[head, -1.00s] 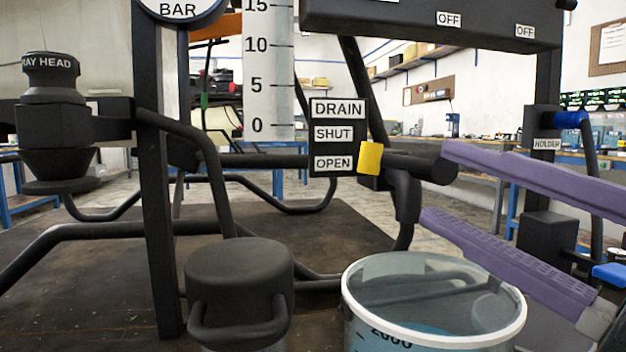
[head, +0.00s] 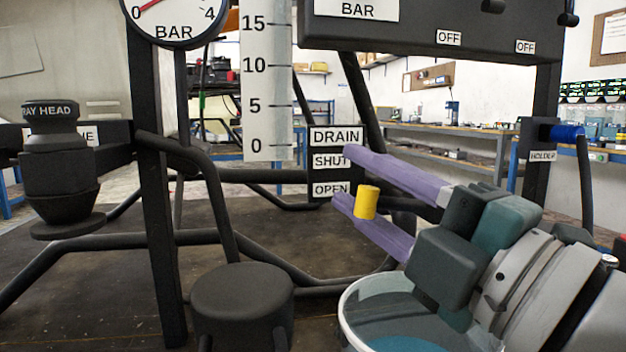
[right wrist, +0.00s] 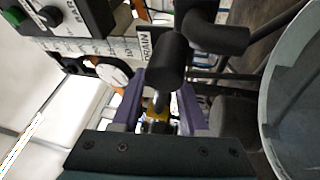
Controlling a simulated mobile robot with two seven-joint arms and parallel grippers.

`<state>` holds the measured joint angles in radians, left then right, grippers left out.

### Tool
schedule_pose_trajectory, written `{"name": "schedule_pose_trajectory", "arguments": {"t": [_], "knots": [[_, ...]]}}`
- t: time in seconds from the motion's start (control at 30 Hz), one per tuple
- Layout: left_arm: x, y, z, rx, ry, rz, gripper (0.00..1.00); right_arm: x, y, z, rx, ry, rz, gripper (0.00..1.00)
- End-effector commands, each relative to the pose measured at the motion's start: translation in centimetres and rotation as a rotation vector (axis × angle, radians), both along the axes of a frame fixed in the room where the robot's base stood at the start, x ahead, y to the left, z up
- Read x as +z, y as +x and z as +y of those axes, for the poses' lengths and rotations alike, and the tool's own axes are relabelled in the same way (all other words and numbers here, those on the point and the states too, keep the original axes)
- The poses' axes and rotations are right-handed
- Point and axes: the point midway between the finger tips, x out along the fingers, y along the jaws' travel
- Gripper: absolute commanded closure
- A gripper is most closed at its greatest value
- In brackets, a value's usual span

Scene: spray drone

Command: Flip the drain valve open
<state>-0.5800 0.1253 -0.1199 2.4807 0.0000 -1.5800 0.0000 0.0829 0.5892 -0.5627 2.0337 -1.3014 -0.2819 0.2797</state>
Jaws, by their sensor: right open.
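The drain valve's yellow handle (head: 367,202) shows in the head view just right of the OPEN label on the black drain plate (head: 335,163), slightly below that label's height. My right gripper (head: 348,177) is open. Its upper purple finger reaches the SHUT label's height; its lower finger passes behind the yellow handle in the picture. In the right wrist view the yellow handle (right wrist: 157,114) shows between the two purple fingers (right wrist: 160,108), below a dark pipe end (right wrist: 167,62). Contact cannot be told. The gripper hides much of the valve pipe. My left gripper is not in view.
A clear bucket (head: 375,315) stands below my right gripper. A black-lidded container (head: 242,300) stands left of it. Dark frame tubes (head: 160,210) and the spray head (head: 55,165) fill the left. A holder with a blue-ended hose (head: 567,132) stands at the right.

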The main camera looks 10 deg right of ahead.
Motion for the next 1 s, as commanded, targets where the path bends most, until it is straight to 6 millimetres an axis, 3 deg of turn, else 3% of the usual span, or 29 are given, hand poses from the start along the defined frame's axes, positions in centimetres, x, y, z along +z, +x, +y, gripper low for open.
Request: {"name": "schedule_pose_trajectory", "arguments": {"t": [0.07, 0.43, 0.87, 1.0], "knots": [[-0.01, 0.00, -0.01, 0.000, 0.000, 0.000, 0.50, 0.00, -0.02, -0.01, 0.000, 0.000, 0.000, 0.59], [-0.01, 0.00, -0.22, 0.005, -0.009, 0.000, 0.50, 0.00, -0.02, -0.02, 0.000, 0.000, 0.000, 1.00], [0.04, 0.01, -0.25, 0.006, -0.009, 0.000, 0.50, 0.02, -0.02, -0.03, 0.000, -0.002, 0.000, 1.00], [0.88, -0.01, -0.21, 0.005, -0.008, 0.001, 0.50, -0.05, -0.01, 0.04, -0.001, -0.068, 0.000, 1.00]]}}
